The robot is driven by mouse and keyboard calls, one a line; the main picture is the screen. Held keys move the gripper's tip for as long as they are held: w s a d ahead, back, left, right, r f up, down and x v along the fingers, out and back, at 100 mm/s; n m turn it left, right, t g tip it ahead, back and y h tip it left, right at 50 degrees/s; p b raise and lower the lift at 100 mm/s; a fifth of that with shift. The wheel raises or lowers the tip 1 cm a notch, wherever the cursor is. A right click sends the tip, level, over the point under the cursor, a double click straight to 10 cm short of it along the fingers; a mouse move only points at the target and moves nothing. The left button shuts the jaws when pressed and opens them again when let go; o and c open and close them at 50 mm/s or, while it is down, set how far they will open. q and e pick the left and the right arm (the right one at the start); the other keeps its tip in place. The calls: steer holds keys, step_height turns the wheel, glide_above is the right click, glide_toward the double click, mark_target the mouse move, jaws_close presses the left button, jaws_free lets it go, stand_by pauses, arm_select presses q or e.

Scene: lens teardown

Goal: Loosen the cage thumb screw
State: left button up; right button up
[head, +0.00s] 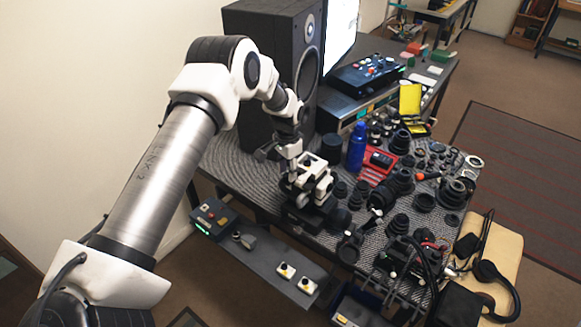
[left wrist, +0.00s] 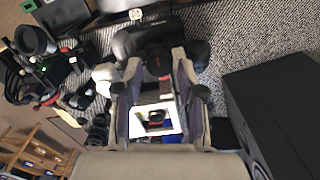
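A white and black device (head: 318,186) stands at the near left edge of the table in the head view. My left gripper (head: 292,168) points down at its left part, close above it or touching; I cannot tell which. In the left wrist view my left gripper (left wrist: 157,78) has its two fingers apart. A white square frame (left wrist: 170,121) with a dark centre and a dark part with red marks show between them. I cannot make out the cage thumb screw, and no contact is clear. My right gripper is in neither view.
A black speaker (head: 272,62) stands behind and beside my left arm; it also shows close on the right in the left wrist view (left wrist: 275,118). A blue bottle (head: 357,146), a red tray (head: 377,166) and many dark lens parts crowd the table to the right.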

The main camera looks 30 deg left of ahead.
arm_select(q)
steer(key=shift+s+d+f, duration=0.1)
steer(key=shift+f, duration=0.45)
jaws_close()
